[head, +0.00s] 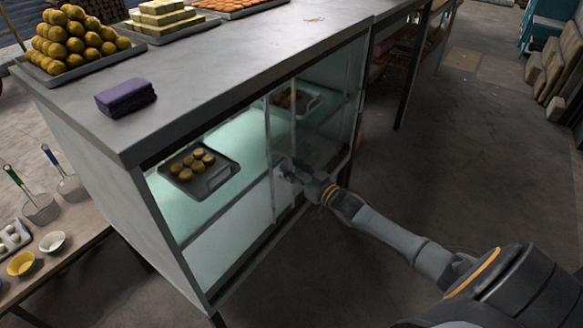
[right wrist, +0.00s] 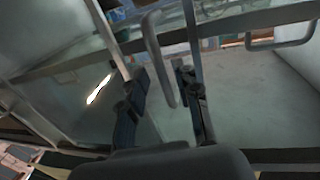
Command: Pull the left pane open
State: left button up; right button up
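The glass-fronted cabinet (head: 85,155) stands in the middle of the head view. Upright pane edges (head: 268,130) show near the middle of its front. Left of them the front looks uncovered, though clear glass is hard to tell. My right gripper (head: 287,168) is at the cabinet front beside these edges. In the right wrist view its two fingers (right wrist: 161,90) are apart, with a grey bar handle (right wrist: 158,60) between them. Gaps show on both sides of the handle; contact cannot be told. My left gripper is not in view.
Inside the cabinet, a tray (head: 222,181) holds several round pastries. More food trays and a purple folded cloth (head: 125,97) are on the countertop (head: 235,50). A second handle (right wrist: 282,43) shows at right in the wrist view. A low table (head: 75,235) stands at left.

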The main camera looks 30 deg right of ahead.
jog(key=shift+w+a, duration=0.1)
jog(key=shift+a, duration=0.05)
jog(key=s+d, duration=0.2)
jog(key=s, duration=1)
dwell(0.3)
